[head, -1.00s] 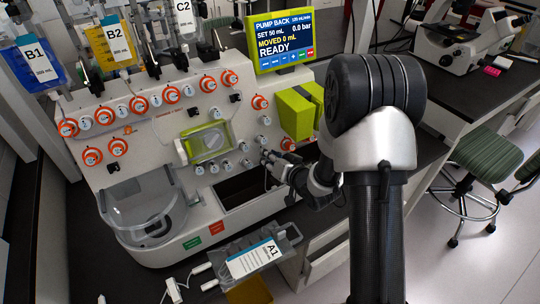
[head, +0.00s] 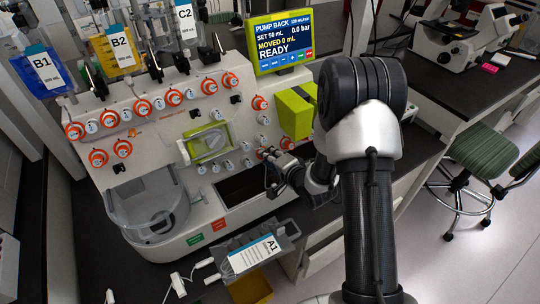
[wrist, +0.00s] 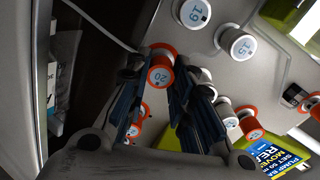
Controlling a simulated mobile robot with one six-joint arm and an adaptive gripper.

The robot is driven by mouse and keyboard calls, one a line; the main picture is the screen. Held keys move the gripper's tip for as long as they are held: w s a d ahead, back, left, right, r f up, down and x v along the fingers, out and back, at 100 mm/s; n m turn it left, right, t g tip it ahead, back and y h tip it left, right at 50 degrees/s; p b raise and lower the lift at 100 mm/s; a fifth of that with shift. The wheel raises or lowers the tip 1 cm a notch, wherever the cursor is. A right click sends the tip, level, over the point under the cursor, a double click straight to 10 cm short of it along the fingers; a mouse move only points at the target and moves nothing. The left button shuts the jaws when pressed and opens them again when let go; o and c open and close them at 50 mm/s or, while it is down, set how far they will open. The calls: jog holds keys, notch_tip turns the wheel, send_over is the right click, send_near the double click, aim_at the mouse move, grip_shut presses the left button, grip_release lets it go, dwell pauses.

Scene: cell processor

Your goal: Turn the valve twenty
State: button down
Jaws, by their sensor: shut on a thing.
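Valve twenty (wrist: 161,76) is a round knob with an orange ring and a white face marked "20". It shows in the wrist view between the fingertips of my gripper (wrist: 162,68). The fingers are shut on the knob from both sides, and its face looks turned relative to the picture. In the head view my gripper (head: 270,158) is at the lower right of the processor's front panel, mostly hiding the valve.
Knobs 19 (wrist: 195,12) and 15 (wrist: 242,47) sit close by on the panel. A green block (head: 294,113) juts out above my gripper. The pump screen (head: 283,41) reads READY. A grey A1 bag (head: 254,254) hangs below.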

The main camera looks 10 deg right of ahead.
jog(key=shift+m, duration=0.4)
jog(key=c, duration=1.4)
grip_release()
jog(key=shift+s, duration=0.1)
jog(key=v, duration=1.2)
